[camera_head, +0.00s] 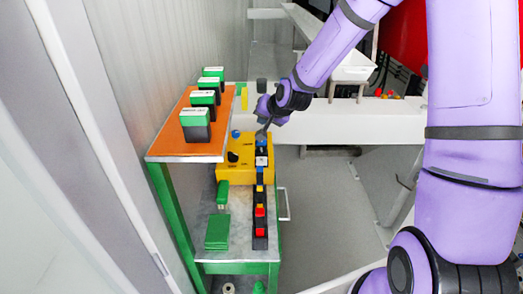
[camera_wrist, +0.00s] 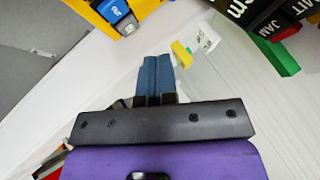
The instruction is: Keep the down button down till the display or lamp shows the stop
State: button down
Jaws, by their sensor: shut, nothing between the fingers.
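A yellow control box (camera_head: 240,172) stands on the bench, with a black knob (camera_head: 232,157) and blue buttons on its top. One blue button (camera_head: 261,142) sits beside a white-grey one (camera_head: 261,161); in the wrist view a blue button (camera_wrist: 114,10) with a white mark and a grey button (camera_wrist: 127,27) show on the box's edge. I cannot tell which is the down button. My gripper (camera_head: 265,128) is at the far end of the box, close to the blue button. In the wrist view its blue fingers (camera_wrist: 156,60) are together and empty, apart from the buttons. No lit lamp or readable display shows.
An orange-topped shelf (camera_head: 185,138) with several green-and-black blocks (camera_head: 196,124) stands at the left. A black strip with red and yellow buttons (camera_head: 260,228) and a green block (camera_head: 217,231) lie on the bench nearer me. A white beam (camera_head: 340,118) crosses behind.

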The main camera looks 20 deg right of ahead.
aim_at(263, 149)
jog(key=shift+f, duration=4.15)
jog(key=shift+f, duration=0.4)
jog(key=shift+f, duration=0.5)
dwell(0.7)
dwell(1.7)
jog(key=shift+r, duration=0.95)
